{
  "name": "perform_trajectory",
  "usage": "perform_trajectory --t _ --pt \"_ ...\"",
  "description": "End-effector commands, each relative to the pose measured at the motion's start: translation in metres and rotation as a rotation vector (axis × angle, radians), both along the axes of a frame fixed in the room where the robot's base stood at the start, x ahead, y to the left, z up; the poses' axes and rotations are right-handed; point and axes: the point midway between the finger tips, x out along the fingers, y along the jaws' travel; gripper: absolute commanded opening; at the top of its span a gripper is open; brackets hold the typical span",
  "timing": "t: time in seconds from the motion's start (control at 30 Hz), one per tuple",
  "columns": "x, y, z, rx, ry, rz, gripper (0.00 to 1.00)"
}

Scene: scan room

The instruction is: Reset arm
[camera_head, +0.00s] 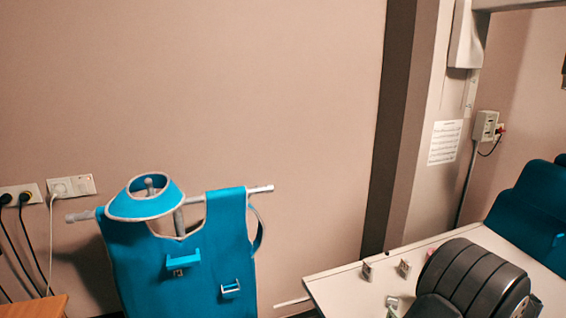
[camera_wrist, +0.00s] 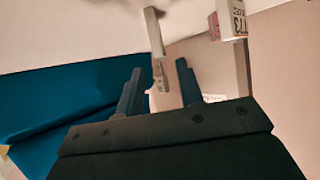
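My gripper (camera_wrist: 160,82) shows in the wrist view. Its two dark fingers stand apart with a gap between them, and I see nothing held in the gap. Past the fingertips, a pale bar-like piece (camera_wrist: 154,32) shows in the background, apart from the fingers as far as I can tell. In the head view I cannot make out the gripper's fingers. A dark ribbed rounded form (camera_head: 470,278) fills the lower right there, over the white table; I cannot tell what it is.
A blue apron (camera_head: 190,265) with a blue collar (camera_head: 146,205) hangs on a rail at the left. The white table (camera_head: 335,283) bears several small metal pieces. A blue padded form (camera_head: 530,215) stands at the right. Wall sockets (camera_head: 73,186) with cables are at the far left.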

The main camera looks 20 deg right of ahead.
Motion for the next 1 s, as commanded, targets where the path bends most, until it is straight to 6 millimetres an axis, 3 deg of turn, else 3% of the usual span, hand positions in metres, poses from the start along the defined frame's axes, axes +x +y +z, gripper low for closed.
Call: perform_trajectory --t 0.4,0.57,0.7,1.0 --pt "0.043 -0.043 -0.034 -0.002 0.002 0.002 0.34" --pt "0.052 -0.052 -0.045 0.002 0.0 0.0 0.34" --pt "0.052 -0.052 -0.027 -0.003 0.0 0.0 0.34" --pt "0.052 -0.052 -0.023 0.0 0.0 0.0 0.34"
